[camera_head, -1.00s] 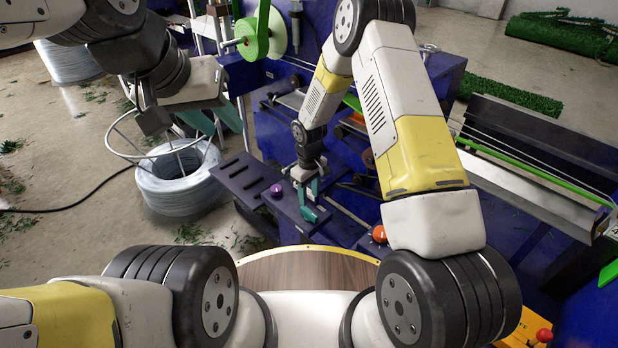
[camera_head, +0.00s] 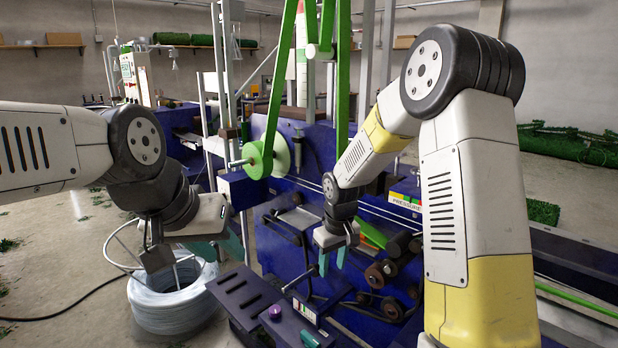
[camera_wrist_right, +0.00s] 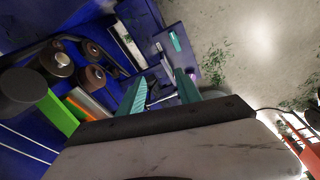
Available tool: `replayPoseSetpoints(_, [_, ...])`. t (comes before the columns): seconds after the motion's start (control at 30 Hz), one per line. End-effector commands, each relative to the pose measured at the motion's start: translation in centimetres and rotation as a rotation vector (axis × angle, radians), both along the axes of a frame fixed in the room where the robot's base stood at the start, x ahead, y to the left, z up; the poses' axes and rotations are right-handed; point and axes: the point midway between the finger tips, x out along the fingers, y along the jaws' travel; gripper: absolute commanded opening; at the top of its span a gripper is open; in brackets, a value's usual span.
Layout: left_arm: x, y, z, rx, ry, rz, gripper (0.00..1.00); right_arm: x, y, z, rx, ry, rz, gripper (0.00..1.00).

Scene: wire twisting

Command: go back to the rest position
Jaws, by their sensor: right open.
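In the head view, my left gripper (camera_head: 222,248) hangs at the left with its teal fingers spread and nothing seen between them. It appears in front of the wire coil and left of the blue machine. My right gripper (camera_head: 333,262) points down in front of the blue machine (camera_head: 283,255), above and right of the control panel (camera_head: 240,292). Its teal fingers are apart and empty. In the right wrist view, the fingers (camera_wrist_right: 160,95) are also apart, with a thin rod visible beyond them. The purple knob (camera_head: 275,312) sits on the panel.
A coil of pale wire (camera_head: 170,302) stands on the floor at the left. A green reel (camera_head: 258,160) and green belts rise from the machine. Dark rollers (camera_head: 385,272) lie right of my right gripper. Open floor shows at the far left.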

Motion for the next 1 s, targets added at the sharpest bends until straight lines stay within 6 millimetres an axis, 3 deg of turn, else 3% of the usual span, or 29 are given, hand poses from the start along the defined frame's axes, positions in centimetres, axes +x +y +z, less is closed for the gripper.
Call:
replayPoseSetpoints(0.03, [0.0, 0.0, 0.0, 0.0, 0.0, 0.0, 0.36, -0.7, -0.8, 2.4, 0.013, -0.023, -0.03, 0.41])
replayPoseSetpoints(0.2, [0.0, 0.0, 0.0, 0.0, 0.0, 0.0, 0.36, -4.0, -3.0, 8.6, 0.057, -0.083, -0.125, 0.41])
replayPoseSetpoints(0.5, [0.0, 0.0, 0.0, 0.0, 0.0, 0.0, 0.36, -11.8, -6.2, 16.6, 0.153, -0.184, -0.28, 0.41])
replayPoseSetpoints(0.8, [0.0, 0.0, 0.0, 0.0, 0.0, 0.0, 0.36, -20.0, -7.8, 20.4, 0.261, -0.275, -0.405, 0.41])
replayPoseSetpoints(1.0, [0.0, 0.0, 0.0, 0.0, 0.0, 0.0, 0.36, -23.0, -8.0, 20.9, 0.305, -0.305, -0.446, 0.41])
